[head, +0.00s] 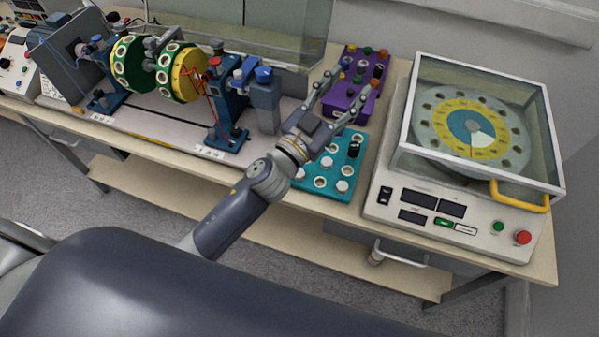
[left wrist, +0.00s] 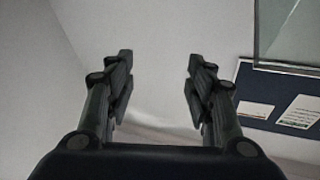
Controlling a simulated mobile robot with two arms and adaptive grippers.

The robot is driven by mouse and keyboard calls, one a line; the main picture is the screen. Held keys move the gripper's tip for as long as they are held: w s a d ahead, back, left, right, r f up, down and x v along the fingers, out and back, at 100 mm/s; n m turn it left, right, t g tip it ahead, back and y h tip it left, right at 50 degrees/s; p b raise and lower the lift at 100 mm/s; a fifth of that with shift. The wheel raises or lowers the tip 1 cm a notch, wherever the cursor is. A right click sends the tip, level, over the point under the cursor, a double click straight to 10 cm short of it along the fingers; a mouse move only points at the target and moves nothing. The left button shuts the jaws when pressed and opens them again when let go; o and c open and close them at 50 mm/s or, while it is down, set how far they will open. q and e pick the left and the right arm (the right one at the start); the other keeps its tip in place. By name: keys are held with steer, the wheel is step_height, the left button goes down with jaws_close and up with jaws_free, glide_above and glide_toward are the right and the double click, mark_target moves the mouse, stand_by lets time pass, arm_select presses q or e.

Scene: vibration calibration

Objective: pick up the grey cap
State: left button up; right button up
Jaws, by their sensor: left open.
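A teal tray (head: 333,176) near the table's front edge holds several pale grey-white round pieces, one of them a light cap (head: 342,186), and a black piece (head: 354,146). I cannot tell for sure which piece is the grey cap. A purple tray (head: 335,111) behind it holds several coloured caps. My left gripper (head: 346,90) is open and empty, its fingers reaching over the trays and partly covering them. In the left wrist view the open fingers (left wrist: 160,65) have nothing between them and face a pale wall. My right gripper is not in view.
A balancing machine with green and yellow discs (head: 182,72) and blue stands (head: 230,115) is at the left. A glass-covered dial unit (head: 470,130) with a yellow handle (head: 520,200) stands at the right. A clear panel (head: 265,35) rises behind. The wrist view shows a notice board (left wrist: 285,95).

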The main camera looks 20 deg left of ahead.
arm_select(q)
steer(key=s+d+r+m+g+h, duration=0.2)
steer(key=d+r+m+g+h, duration=0.2)
steer(key=d+m+h, duration=0.35)
steer(key=s+d+f+m+g+h, duration=0.3)
steer(key=s+d+m+g, duration=0.2)
steer(key=d+m+g, duration=0.4)
steer(key=n+g+y+p, duration=0.3)
steer(key=n+g+y, duration=0.25)
steer(key=y, duration=1.35)
glide_above(301, 173)
steer(key=shift+m+g+h, duration=0.25)
steer(key=shift+m, duration=0.15)
steer(key=f, duration=2)
steer(key=shift+w+a+f, duration=0.15)
steer(key=shift+a+f, duration=0.05)
steer(key=shift+f, duration=0.1)
steer(key=shift+d+f, duration=0.1)
steer(key=shift+f, duration=0.5)
steer(key=f, duration=0.1)
steer(key=f+p, duration=0.1)
steer(key=f, duration=0.1)
steer(key=shift+s+d+f+p, duration=0.1)
steer(key=shift+s+f+p, duration=0.1)
steer(key=shift+f+p, duration=0.1)
steer(key=shift+f, duration=0.35)
steer(key=c, duration=0.7)
